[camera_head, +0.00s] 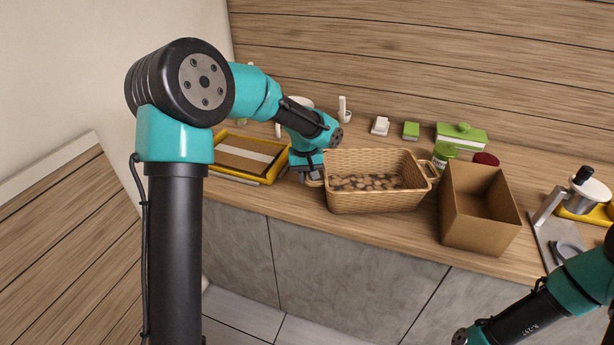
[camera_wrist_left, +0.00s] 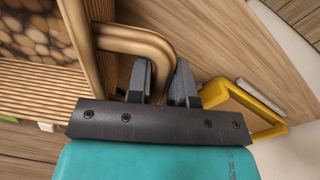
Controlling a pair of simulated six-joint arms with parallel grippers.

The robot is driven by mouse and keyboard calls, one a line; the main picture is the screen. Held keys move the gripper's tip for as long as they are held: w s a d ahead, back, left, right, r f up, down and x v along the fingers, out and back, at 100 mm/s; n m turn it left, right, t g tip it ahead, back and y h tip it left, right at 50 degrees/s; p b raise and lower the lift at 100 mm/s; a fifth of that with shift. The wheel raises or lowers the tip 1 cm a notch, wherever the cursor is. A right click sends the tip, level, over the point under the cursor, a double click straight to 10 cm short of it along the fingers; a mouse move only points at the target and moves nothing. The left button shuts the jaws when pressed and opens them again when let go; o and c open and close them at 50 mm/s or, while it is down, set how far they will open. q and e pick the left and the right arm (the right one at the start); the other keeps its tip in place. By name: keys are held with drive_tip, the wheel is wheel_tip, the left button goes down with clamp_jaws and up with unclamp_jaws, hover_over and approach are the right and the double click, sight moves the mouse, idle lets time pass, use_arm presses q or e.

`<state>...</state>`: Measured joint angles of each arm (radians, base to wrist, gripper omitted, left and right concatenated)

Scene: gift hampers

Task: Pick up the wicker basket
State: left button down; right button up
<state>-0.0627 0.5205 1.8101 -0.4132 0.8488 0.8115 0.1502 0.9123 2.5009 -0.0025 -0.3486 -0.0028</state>
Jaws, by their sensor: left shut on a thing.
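The wicker basket (camera_head: 375,199) is a light tan woven box at the front of the counter, with a patterned brown and cream inside bottom. My left gripper (camera_head: 312,180) is at its left end. In the left wrist view, my left gripper (camera_wrist_left: 163,82) has its two dark fingers closed around the basket's side handle (camera_wrist_left: 136,38). The basket's wall also shows there (camera_wrist_left: 82,45). The basket looks level; I cannot tell whether it is clear of the counter. My right arm shows at the lower right, but its fingers are not visible.
An open cardboard box (camera_head: 480,215) stands close to the basket's right. A yellow-framed tray (camera_head: 235,172) lies to the left. Behind are a green-lidded jar (camera_head: 444,153), a green-lidded box (camera_head: 461,136) and small white items. A metal press-like device (camera_head: 583,190) stands at the far right.

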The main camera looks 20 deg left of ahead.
use_arm(q)
drive_tip(key=c, duration=1)
unclamp_jaws()
drive_tip(key=r, duration=1.2)
drive_tip(key=shift+s+a, duration=0.15)
drive_tip(key=shift+a, duration=0.1)
drive_tip(key=shift+o, duration=0.3)
